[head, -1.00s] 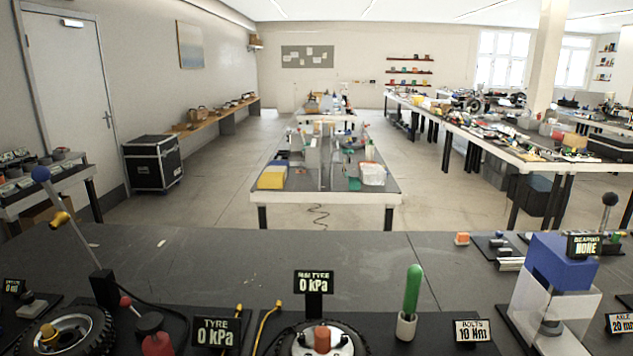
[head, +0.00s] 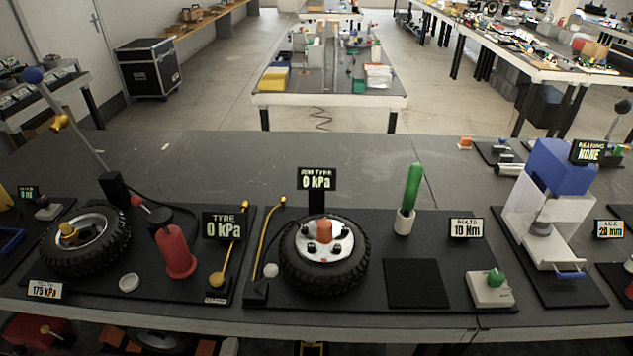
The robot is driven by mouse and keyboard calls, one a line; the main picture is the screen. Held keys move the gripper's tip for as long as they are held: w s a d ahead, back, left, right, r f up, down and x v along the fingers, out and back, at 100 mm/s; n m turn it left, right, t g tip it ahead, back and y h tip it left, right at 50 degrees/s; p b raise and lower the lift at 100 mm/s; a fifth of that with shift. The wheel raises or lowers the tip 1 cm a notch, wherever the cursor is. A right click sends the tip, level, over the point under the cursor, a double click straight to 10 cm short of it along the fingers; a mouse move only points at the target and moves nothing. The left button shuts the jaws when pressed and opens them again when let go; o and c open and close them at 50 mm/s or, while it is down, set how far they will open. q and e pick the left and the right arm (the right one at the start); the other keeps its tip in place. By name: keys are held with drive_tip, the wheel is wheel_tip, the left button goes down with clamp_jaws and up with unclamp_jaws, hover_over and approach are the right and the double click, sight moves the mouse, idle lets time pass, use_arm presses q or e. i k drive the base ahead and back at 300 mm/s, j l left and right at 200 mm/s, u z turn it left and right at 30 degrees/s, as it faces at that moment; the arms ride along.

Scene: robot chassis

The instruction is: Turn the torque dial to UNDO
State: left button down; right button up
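A pale box with a green knob (head: 495,278) sits at the front right of the bench's middle mat; it looks like the torque dial. The lettering on it is too small to read. A sign behind it (head: 466,228) reads BOLTS 10 Nm. A green-handled tool (head: 413,186) stands upright in a white holder (head: 404,222) to the left of the sign. Neither of my grippers shows in the head view.
A wheel (head: 325,277) with a 0 kPa sign lies left of the dial, with a bare dark square pad (head: 417,283) between them. A blue-and-white press (head: 548,205) stands to the right. A red pump (head: 175,252) and another tyre (head: 86,241) are at the left.

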sight(496, 278)
drive_tip(key=z, duration=1.25)
